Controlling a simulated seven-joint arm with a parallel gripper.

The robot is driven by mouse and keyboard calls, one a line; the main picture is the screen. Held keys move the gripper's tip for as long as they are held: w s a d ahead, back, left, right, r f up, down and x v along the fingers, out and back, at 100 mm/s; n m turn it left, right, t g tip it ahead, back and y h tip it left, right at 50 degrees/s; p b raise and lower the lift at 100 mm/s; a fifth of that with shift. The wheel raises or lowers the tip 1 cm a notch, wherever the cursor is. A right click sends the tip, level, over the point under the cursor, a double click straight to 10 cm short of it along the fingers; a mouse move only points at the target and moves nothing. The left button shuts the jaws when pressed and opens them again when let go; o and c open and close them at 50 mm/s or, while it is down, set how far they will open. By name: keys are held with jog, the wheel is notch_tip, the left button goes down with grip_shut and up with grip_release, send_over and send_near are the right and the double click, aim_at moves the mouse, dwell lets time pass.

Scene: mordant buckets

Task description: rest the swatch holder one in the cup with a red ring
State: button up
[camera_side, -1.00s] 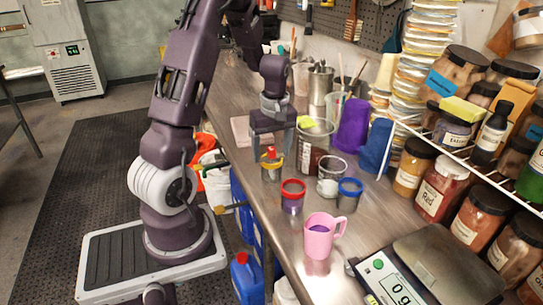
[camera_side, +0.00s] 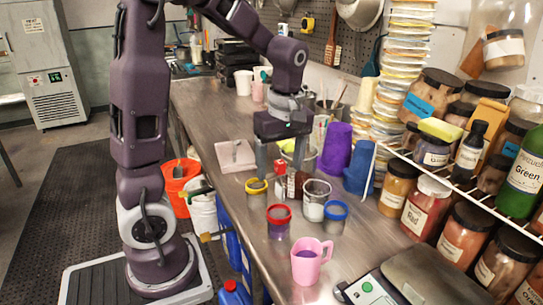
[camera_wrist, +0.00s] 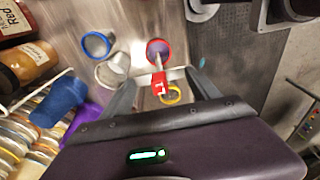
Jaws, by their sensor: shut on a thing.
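Swatch holder one, a small red block (camera_side: 280,168) with a pale mark, is between my gripper's fingers in the side view. In the wrist view, the holder (camera_wrist: 159,84) has a thin stem pointing toward the cup with a red ring (camera_wrist: 158,50). My gripper (camera_side: 281,170) is shut on the holder, above the bench. The red-ringed cup (camera_side: 279,218) stands upright nearer the side camera than the holder. The yellow-ringed cup (camera_side: 257,187) is to the holder's lower left in the side view. The holder's lower end is hard to make out there.
A blue-ringed cup (camera_side: 336,214) and a plain-rimmed cup (camera_side: 316,200) stand close on the right. A pink mug (camera_side: 306,268) and a scale (camera_side: 425,285) are in front. Purple (camera_side: 335,150) and blue (camera_side: 360,177) cups stand behind.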

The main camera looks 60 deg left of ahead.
aim_at(282, 172)
jog(key=shift+f, duration=0.1)
jog(key=shift+f, duration=5.3)
jog(key=o, duration=1.5)
jog(key=shift+c, duration=0.2)
jog(key=r, duration=0.7)
jog(key=shift+d, duration=0.35)
